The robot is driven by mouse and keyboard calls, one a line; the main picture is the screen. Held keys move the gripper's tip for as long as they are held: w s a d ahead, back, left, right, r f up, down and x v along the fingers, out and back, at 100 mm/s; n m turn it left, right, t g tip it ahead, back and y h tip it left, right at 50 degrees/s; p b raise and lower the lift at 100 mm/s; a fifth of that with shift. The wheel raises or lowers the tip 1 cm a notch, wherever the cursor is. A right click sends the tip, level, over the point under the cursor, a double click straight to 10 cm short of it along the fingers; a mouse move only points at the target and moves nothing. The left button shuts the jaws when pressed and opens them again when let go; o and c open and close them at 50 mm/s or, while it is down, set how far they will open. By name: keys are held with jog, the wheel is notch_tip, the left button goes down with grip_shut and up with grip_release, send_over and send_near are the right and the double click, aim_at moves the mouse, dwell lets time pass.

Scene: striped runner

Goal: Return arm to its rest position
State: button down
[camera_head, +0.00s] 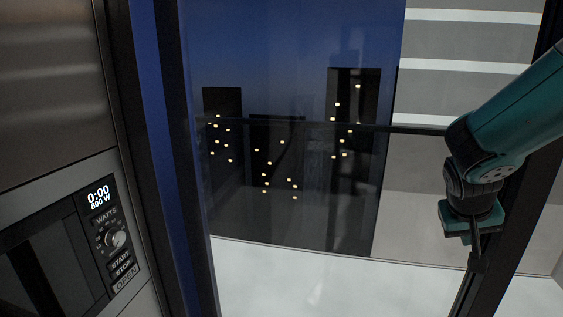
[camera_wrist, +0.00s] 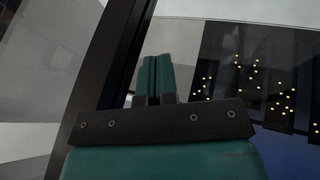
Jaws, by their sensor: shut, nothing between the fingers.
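My teal and black arm (camera_head: 510,115) comes in from the right edge of the head view and bends down at a dark wrist joint. Its gripper end points downward, close to a slanted dark frame. In the wrist view my gripper (camera_wrist: 155,66) has its two teal fingers side by side, almost touching, with nothing held between them. The fingertips are hard to make out in the head view. No object is in the hand.
A microwave (camera_head: 118,238) with a 0:00 800 W display stands at the left. Dark upright frames (camera_head: 185,190) edge a glass pane, with a night skyline (camera_head: 350,165) behind. A slanted dark frame (camera_head: 510,220) runs close beside my wrist. A pale floor (camera_head: 330,280) looks clear.

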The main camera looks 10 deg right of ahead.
jog(key=s+a+r+n+y+b, duration=0.1)
jog(key=s+a+n+y, duration=0.2)
jog(key=a, duration=0.6)
jog(key=s+a+n+y, duration=0.3)
jog(key=a, duration=0.6)
jog(key=s+a+r+n+g+y, duration=0.2)
jog(key=s+a+n, duration=0.3)
jog(key=s+a, duration=0.5)
jog(key=shift+s+a+r+n+g+y+b, duration=0.45)
jog(key=shift+s+y, duration=0.2)
jog(key=shift+y, duration=0.25)
jog(key=shift+d, duration=0.2)
